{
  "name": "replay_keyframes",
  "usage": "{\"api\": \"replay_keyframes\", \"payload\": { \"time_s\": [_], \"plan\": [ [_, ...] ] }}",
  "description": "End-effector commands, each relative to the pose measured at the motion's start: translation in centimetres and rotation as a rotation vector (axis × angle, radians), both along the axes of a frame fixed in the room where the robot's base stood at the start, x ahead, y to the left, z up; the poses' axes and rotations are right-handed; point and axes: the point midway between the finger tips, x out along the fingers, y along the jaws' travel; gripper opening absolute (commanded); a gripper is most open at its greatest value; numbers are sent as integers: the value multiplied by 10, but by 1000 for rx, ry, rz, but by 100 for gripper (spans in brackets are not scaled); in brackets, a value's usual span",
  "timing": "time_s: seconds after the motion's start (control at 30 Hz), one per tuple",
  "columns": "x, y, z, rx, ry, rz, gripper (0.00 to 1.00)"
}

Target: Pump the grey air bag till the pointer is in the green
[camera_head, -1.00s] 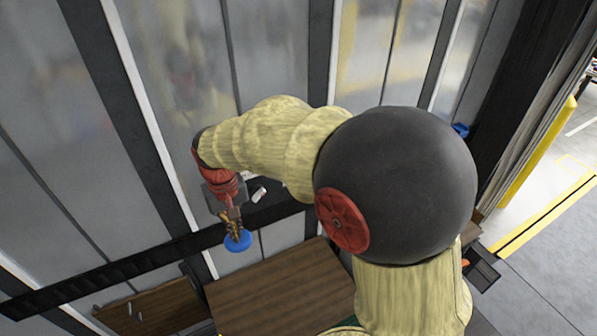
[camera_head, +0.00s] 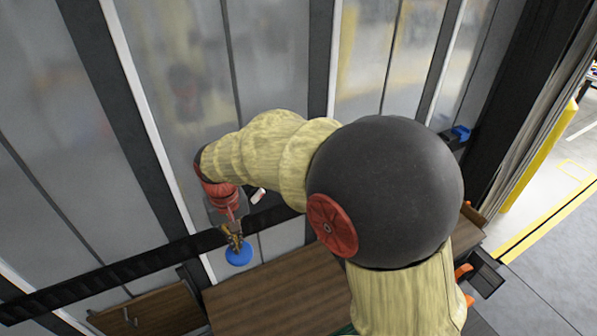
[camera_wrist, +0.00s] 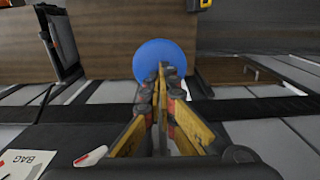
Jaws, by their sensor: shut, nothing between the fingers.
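My gripper (camera_head: 235,243) is shut, with its fingertips at a round blue disc (camera_head: 239,257). In the wrist view the closed fingertips (camera_wrist: 160,72) overlap the near part of the blue disc (camera_wrist: 150,52). Nothing shows between the fingers. I cannot tell whether the tips press on the disc or only hover over it. A white card marked BAG (camera_wrist: 24,162) lies at the lower left of the wrist view. I cannot make out the grey air bag for certain, and no gauge pointer or green band shows.
A brown wooden surface (camera_head: 265,290) lies right of the disc in the head view. A dark bar (camera_head: 130,268) crosses the grey panels (camera_head: 180,80). A small blue object (camera_head: 461,132) is at the right. Open floor and a yellow post (camera_head: 540,155) lie beyond.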

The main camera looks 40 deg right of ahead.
Motion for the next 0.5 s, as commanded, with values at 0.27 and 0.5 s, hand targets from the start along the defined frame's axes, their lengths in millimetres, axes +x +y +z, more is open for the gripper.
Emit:
{"api": "replay_keyframes", "payload": {
  "time_s": [0.27, 0.5],
  "plan": [
    [0, 0, 14, 0, 1, 0, 0],
    [0, 0, 34, 0, 0, 0, 0]
  ]
}}
